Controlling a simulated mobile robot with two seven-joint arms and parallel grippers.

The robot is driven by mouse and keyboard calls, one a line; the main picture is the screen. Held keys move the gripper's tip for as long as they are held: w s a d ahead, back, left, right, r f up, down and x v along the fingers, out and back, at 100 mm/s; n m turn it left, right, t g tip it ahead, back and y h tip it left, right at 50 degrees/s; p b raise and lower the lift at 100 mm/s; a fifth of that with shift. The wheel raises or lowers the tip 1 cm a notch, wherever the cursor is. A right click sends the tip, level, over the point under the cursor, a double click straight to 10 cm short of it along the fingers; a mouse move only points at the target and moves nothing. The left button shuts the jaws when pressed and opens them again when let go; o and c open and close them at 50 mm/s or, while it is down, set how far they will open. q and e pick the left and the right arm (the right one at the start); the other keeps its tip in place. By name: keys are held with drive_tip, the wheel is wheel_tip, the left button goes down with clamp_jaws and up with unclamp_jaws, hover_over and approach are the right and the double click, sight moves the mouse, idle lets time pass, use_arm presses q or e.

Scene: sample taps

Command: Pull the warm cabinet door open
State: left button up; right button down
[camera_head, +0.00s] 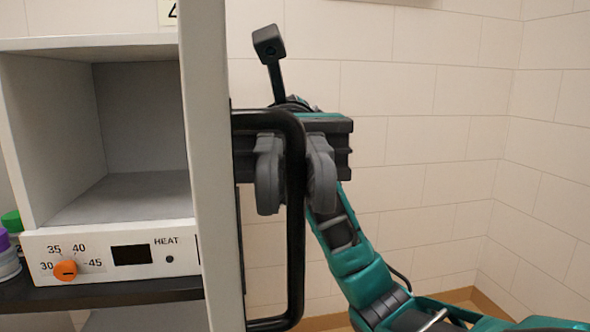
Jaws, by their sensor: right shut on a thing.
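The warm cabinet (110,225) is at the left, with its empty grey interior in view and a front panel marked HEAT. Its door (211,160) stands swung out, seen nearly edge-on to the right of the opening. A black bar handle (296,240) is on the door's right-hand face. My right gripper (295,178) is shut on the upper part of the handle, one grey finger on each side of the bar. My left gripper is not in view.
The orange dial (65,270) on the panel sits among temperature marks. Bottles with purple and green caps (11,222) stand at the left edge. The cabinet rests on a dark shelf (100,294). A tiled wall (430,150) is behind my right arm.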

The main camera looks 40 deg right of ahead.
drive_tip(key=c, duration=1.3)
unclamp_jaws()
drive_tip(key=v, duration=1.3)
